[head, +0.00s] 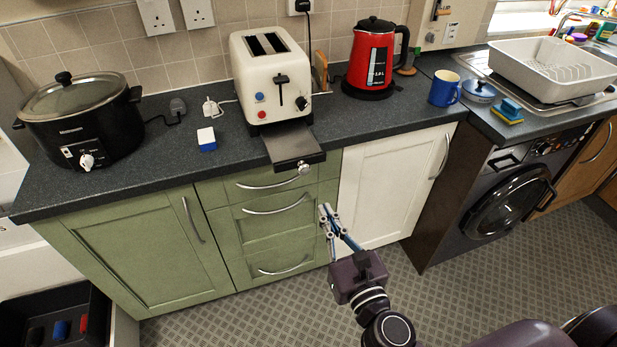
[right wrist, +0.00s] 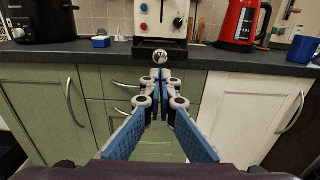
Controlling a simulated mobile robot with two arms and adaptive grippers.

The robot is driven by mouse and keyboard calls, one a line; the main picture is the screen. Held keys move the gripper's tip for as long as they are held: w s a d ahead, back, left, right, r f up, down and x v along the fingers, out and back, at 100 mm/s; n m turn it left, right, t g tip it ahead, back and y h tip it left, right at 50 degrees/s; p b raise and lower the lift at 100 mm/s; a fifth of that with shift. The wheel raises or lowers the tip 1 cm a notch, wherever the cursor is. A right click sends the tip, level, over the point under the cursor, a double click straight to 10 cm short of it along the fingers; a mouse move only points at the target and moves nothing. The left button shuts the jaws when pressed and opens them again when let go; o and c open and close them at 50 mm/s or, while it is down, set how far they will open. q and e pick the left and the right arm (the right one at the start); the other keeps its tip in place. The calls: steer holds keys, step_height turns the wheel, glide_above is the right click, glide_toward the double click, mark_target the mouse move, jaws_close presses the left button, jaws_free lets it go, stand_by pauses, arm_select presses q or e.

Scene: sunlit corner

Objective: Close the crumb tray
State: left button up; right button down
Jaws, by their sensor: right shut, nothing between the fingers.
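The crumb tray (head: 291,146) is pulled out of the base of the cream toaster (head: 270,72). It is dark, with a round metal knob on its front, and reaches past the counter's front edge. In the right wrist view the tray front (right wrist: 160,50) faces me, with its knob (right wrist: 160,57) just above and beyond the fingertips. My right gripper (head: 325,209) is shut and empty, in front of the green drawers and below the tray, apart from it. It also shows in the right wrist view (right wrist: 159,78). My left gripper is out of view.
A black slow cooker (head: 84,116) stands left on the counter, with a small blue-and-white block (head: 206,139) nearer the toaster. A red kettle (head: 372,58) and blue mug (head: 444,88) stand to the right. Green drawers (head: 272,227) are below the tray.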

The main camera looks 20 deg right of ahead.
mark_target(289, 140)
steer(key=w+p, duration=0.2)
steer(key=w, duration=0.8)
steer(key=shift+a+r, duration=0.1)
steer(key=shift+a, duration=0.05)
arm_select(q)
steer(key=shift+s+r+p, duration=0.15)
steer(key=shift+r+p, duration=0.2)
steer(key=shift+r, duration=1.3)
arm_select(e)
steer(key=shift+w, duration=0.7)
steer(key=shift+w, duration=0.1)
steer(key=shift+w, duration=0.25)
steer(key=w, duration=0.5)
steer(key=w+b, duration=0.1)
steer(key=w, duration=0.4)
steer(key=w+b, duration=0.1)
steer(key=w, duration=0.5)
steer(key=shift+a, duration=0.3)
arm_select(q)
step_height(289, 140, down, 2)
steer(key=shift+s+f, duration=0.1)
arm_select(e)
steer(key=shift+r, duration=0.1)
steer(key=shift+r, duration=0.1)
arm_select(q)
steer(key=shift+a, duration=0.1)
arm_select(e)
steer(key=shift+d, duration=0.1)
